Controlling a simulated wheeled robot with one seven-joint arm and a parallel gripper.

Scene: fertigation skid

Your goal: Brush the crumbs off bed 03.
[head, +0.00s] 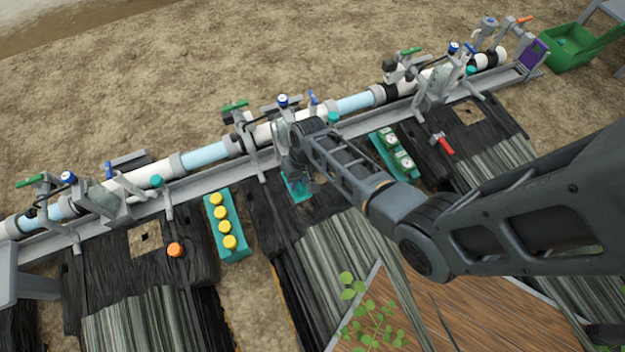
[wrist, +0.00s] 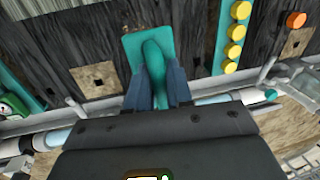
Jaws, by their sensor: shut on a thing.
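My gripper (wrist: 155,88) is shut on the handle of a teal brush-like tool (wrist: 148,46). The tool's flat, wide end is over the dark-covered middle bed (wrist: 80,40); whether it touches the bed I cannot tell. In the head view my arm hides most of the gripper, and part of the teal tool (head: 297,186) shows below it. No bed number is legible.
A pipe rail (head: 205,153) with valves runs along the beds' far edge. Teal racks hold yellow caps (head: 222,212) and white-green gauges (head: 403,162). An orange cap (head: 175,250) and red-handled tool (head: 443,145) lie on neighbouring beds. A wooden board (head: 455,310) is in front.

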